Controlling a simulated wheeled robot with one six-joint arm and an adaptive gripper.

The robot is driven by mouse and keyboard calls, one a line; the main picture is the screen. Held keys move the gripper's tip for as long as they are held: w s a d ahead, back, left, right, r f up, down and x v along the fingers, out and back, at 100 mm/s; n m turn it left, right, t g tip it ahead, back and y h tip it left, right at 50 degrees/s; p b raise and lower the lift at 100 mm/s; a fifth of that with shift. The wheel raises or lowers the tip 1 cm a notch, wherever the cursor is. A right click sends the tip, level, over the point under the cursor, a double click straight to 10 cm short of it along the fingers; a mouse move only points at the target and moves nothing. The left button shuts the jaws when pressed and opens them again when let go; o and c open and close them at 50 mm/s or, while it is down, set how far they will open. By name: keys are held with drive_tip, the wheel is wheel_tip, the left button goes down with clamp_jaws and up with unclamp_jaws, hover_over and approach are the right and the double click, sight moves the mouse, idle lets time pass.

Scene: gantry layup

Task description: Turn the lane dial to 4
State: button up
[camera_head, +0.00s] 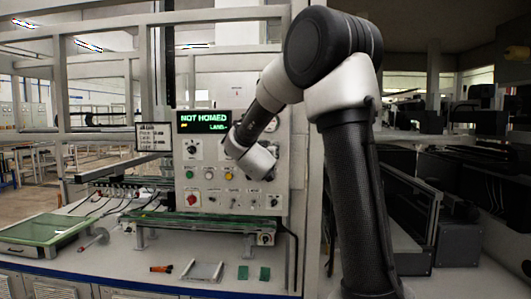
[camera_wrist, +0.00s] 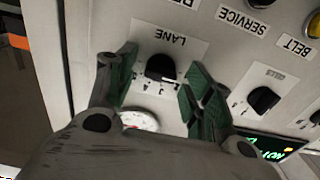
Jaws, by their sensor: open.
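The lane dial (camera_wrist: 160,68) is a black knob on a pale plate marked LANE, on the control panel (camera_wrist: 225,50). Small position marks run along one side of it; they are too small to read, so its setting cannot be told. My gripper (camera_wrist: 160,72) is open, with its green-padded fingers on either side of the dial; contact cannot be told. In the head view my arm covers the lane dial and the gripper. The panel display (camera_head: 203,121) reads NOT HOMED, with LANE and a dash below.
A second black knob (camera_wrist: 262,100) sits beside the lane dial, with a round gauge (camera_wrist: 140,120) nearby. Lower on the panel are several buttons, including a yellow one (camera_head: 229,174) and a red one (camera_head: 192,199). The bench (camera_head: 120,268) holds a green-topped plate (camera_head: 45,229) and small parts.

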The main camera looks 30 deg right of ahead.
drive_tip(key=c, duration=1)
drive_tip(key=shift+m, duration=0.3)
drive_tip(key=shift+s+d+f+m, duration=0.1)
drive_tip(key=shift+m, duration=3.35)
drive_tip(key=shift+w+d+f+m, duration=0.1)
drive_tip(key=shift+f+m, duration=0.05)
drive_tip(key=shift+m, duration=3.25)
drive_tip(key=shift+s+f+m, duration=0.1)
drive_tip(key=shift+m, duration=3.35)
drive_tip(key=o, duration=1)
